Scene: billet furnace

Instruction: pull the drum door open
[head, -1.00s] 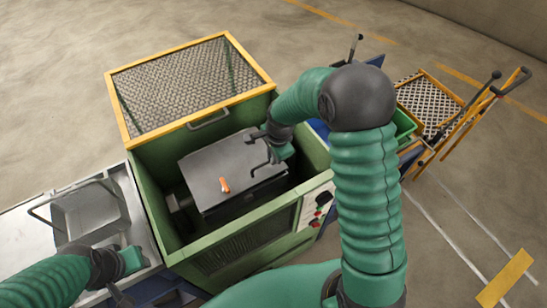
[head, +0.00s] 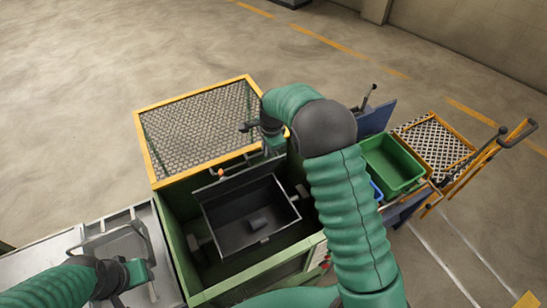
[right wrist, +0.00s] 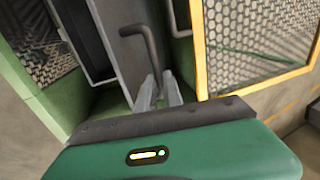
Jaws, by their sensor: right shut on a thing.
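The drum door (head: 240,174) is a grey plate, swung up and tilted back at the drum's far edge; an orange piece shows at its left end. The drum (head: 235,220) sits uncovered in the green machine, its dark inside visible with a small dark block in it. My right gripper (head: 274,142) is at the door's upper right. In the right wrist view, its fingers (right wrist: 160,92) are shut on the bent dark door handle (right wrist: 147,45), beside the grey door plate. My left gripper (head: 132,285) is at the lower left, away from the door; its fingers are unclear.
The yellow-framed mesh lid (head: 200,130) stands open behind the door, close to my right gripper. A green bin (head: 395,165) and a yellow-framed trolley (head: 440,145) stand at the right.

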